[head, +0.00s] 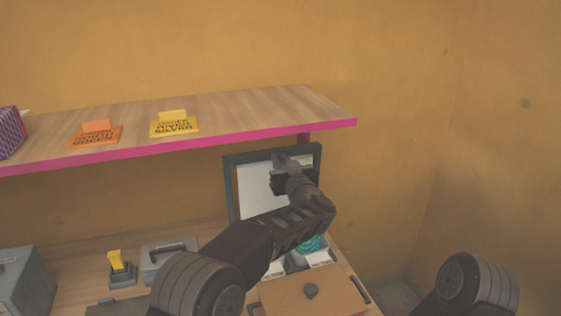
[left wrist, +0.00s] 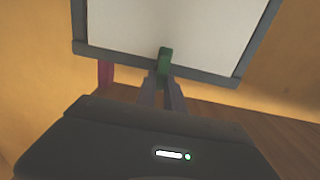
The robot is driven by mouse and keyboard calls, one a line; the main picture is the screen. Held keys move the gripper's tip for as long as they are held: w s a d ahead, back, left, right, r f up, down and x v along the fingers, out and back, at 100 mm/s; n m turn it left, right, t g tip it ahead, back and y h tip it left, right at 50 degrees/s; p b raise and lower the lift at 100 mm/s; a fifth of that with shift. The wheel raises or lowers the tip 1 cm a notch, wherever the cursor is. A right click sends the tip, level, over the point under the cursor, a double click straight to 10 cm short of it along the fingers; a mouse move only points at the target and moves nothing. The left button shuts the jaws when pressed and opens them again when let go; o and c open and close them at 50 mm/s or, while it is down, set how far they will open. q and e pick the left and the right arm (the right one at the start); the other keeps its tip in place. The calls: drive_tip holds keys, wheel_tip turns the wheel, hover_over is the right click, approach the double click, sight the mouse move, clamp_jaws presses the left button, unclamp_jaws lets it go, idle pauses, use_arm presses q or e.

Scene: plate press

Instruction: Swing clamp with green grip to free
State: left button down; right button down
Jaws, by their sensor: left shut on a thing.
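The clamp's green grip (left wrist: 165,61) shows in the left wrist view, in front of the lower edge of a dark-framed white panel (left wrist: 160,25). My left gripper (left wrist: 163,82) has its two fingers close together at the green grip and is shut on it. In the head view my left arm reaches across to the framed panel (head: 245,193), with the left gripper (head: 282,163) at its upper part. The green grip is hidden there behind the gripper. My right gripper is out of view; only part of my right arm shows at the lower right.
A wooden shelf with a pink edge (head: 230,134) runs above the bench, holding an orange card stand (head: 95,134) and a yellow one (head: 173,124). On the bench are a yellow-handled switch (head: 117,266), a grey case (head: 165,254) and a brown board with a knob (head: 312,291).

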use_arm(q)
drive_tip(key=shift+n, duration=0.3)
drive_tip(key=shift+s+a+f+n+b, duration=0.1)
drive_tip(key=shift+a+f+n+b, duration=0.15)
drive_tip(key=shift+n+b, duration=2.3)
drive_tip(key=shift+s+a+f+n+b, duration=0.1)
drive_tip(key=shift+f+n+b, duration=0.1)
drive_tip(key=shift+n+b, duration=2.35)
drive_tip(key=shift+a+f+n+b, duration=0.25)
drive_tip(key=shift+n+b, duration=1.25)
drive_tip(key=shift+n, duration=2.1)
drive_tip(key=c, duration=1.4)
unclamp_jaws()
drive_tip(key=shift+c, duration=0.2)
